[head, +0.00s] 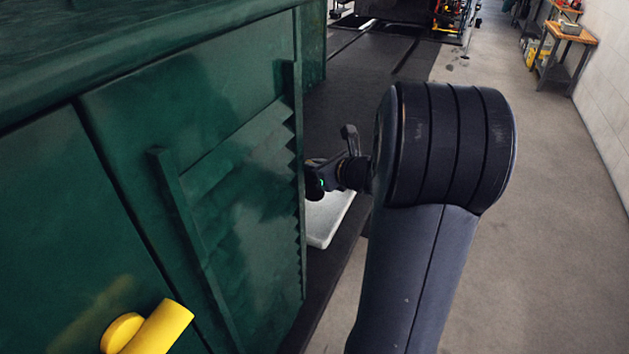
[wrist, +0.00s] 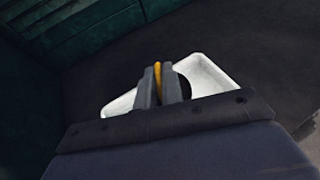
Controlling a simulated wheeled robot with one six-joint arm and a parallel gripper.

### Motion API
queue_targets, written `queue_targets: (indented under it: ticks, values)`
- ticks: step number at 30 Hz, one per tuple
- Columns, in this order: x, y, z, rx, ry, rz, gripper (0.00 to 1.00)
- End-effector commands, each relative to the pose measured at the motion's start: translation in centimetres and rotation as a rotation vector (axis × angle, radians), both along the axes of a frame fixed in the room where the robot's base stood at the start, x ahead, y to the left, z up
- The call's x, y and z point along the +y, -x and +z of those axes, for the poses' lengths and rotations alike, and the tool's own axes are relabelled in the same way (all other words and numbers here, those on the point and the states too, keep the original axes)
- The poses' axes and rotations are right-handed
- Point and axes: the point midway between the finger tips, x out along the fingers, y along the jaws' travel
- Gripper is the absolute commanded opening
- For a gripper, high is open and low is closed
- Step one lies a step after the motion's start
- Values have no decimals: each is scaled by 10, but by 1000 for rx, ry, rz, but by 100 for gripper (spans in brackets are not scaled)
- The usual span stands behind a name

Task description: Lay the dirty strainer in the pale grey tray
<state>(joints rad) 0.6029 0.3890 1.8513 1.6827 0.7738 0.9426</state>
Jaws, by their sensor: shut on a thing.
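My gripper (wrist: 159,88) is shut on a thin thing with a yellow-orange edge, which I take to be the dirty strainer (wrist: 157,70). Most of it is hidden between and behind the fingers. A dark rounded part shows just right of the fingers. The pale grey tray (wrist: 207,76) lies on the dark floor beyond and below the gripper, partly covered by it. In the head view the tray (head: 325,222) shows beside the green cabinet, and my gripper (head: 316,180) is over its far part, partly hidden behind the cabinet edge. I cannot tell the height between them.
A green louvred cabinet (head: 240,140) with a yellow handle (head: 158,328) fills the left, close to my gripper. The grey floor (head: 560,270) to the right is clear. A wooden workbench (head: 570,34) stands far back by the white wall.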

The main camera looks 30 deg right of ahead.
Motion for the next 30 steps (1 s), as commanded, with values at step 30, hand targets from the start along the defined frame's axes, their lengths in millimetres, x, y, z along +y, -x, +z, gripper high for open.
queue_targets:
  ticks: [30]
  values:
    - [0,0,-38,1,0,0,30]
